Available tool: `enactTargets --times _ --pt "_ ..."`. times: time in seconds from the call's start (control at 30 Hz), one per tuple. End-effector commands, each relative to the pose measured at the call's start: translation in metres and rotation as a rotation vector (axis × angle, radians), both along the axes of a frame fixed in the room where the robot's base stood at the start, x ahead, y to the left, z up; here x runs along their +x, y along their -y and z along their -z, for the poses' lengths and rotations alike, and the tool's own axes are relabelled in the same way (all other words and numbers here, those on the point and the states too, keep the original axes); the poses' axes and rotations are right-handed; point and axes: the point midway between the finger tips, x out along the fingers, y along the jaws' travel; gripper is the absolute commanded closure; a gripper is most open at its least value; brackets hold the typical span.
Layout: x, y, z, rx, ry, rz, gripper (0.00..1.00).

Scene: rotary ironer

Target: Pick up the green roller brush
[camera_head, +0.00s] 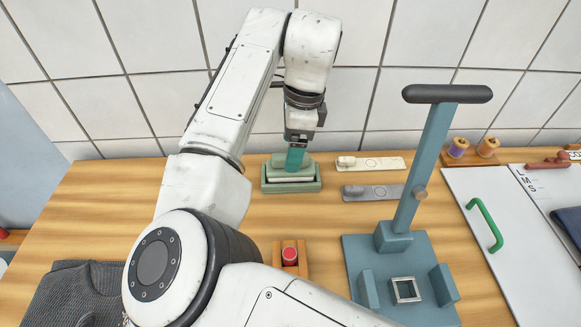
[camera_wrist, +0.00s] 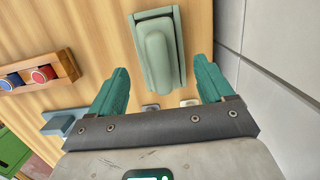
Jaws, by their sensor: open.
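The green roller brush (camera_wrist: 158,52) is pale green and lies lengthwise in a low green tray (camera_wrist: 181,48) on the wooden table. In the head view the tray (camera_head: 308,187) sits near the tiled wall, and the brush in it is partly hidden behind my gripper (camera_head: 295,160). My gripper points down over the tray. In the wrist view its two teal fingers (camera_wrist: 161,85) are spread apart and empty. The brush's near end shows between them in the picture; I cannot tell how much height separates them.
Two grey-and-white flat tools (camera_head: 370,163) lie right of the tray. A blue stand (camera_head: 425,150) with a dark handle rises farther right. A red spool (camera_head: 290,255) on a wooden rack stands in front. The tiled wall (camera_wrist: 270,60) is close beside my gripper.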

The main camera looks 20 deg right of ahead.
Motion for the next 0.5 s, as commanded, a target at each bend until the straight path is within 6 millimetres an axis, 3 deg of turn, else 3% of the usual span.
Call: enactTargets --times 0.3,0.5 --pt "0.001 -0.002 0.042 0.000 -0.002 -0.001 0.19" --pt "0.002 -0.003 0.048 0.001 -0.001 0.000 0.19"
